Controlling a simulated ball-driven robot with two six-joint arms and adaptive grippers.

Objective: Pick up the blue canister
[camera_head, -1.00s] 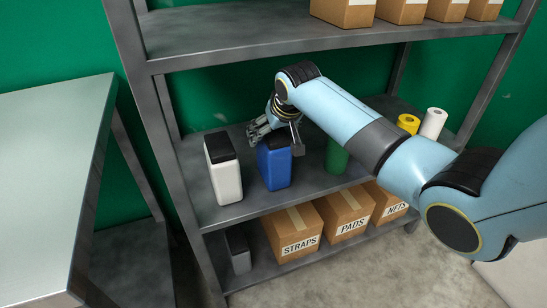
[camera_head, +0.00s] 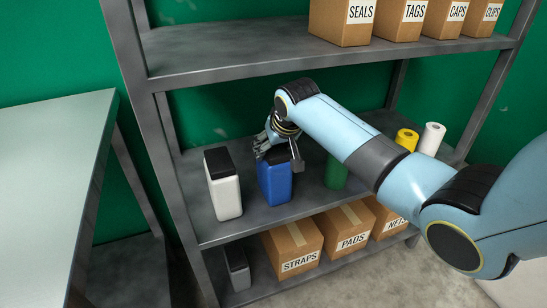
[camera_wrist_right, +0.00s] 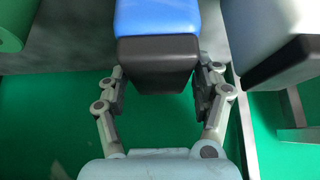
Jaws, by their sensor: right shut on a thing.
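The blue canister (camera_head: 275,184) with a black lid stands upright on the middle shelf. My left gripper is not in view.
A white canister (camera_head: 225,192) with a black lid stands close to the left. A green cylinder (camera_head: 335,173) stands to the right, partly behind my arm. Yellow (camera_head: 407,139) and white rolls (camera_head: 431,139) stand farther right. The upper shelf (camera_head: 240,57) holds boxes overhead.

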